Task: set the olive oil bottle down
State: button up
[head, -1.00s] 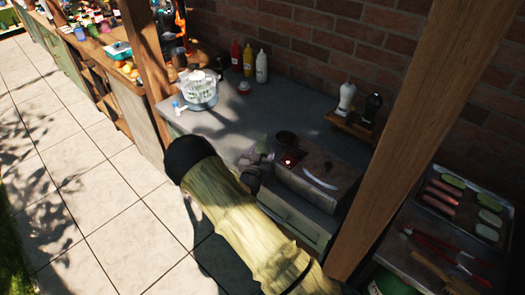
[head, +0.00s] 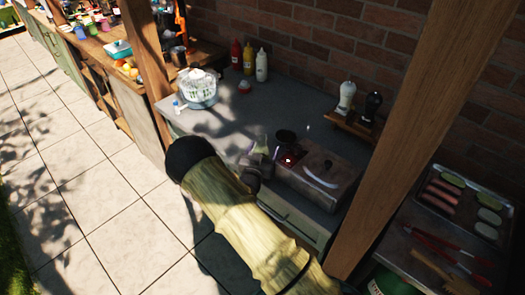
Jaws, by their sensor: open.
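My gripper (head: 262,158) is low over the grey counter (head: 225,120), just left of a grey box-shaped appliance; the forearm partly hides it. It is open, though its fingers are small and dark here. A small, pale yellow-green, see-through shape (head: 259,138), probably the olive oil bottle, shows just behind the gripper and looks upright on the counter. I cannot tell whether the fingers still touch it.
The grey appliance (head: 318,178) with a curved handle and a red glow is close on the right. A salad spinner (head: 198,88) stands at the counter's left; sauce bottles (head: 248,58) line the wall. A wooden post (head: 395,130) rises at right. The counter's middle is clear.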

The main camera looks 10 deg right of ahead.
jog(key=b+v, duration=0.3)
jog(key=v, duration=0.9)
jog(key=s+d+r+n+g+y, duration=0.2)
jog(key=s+g, duration=0.4)
jog(key=s, duration=0.3)
jog(key=s+d+r+n+g+y, duration=0.3)
jog(key=s+r+g+y, duration=0.3)
jog(key=s, duration=0.4)
jog(key=shift+s+d+r+n+g, duration=0.3)
jog(key=shift+d+r+g, duration=0.25)
jog(key=shift+r, duration=0.25)
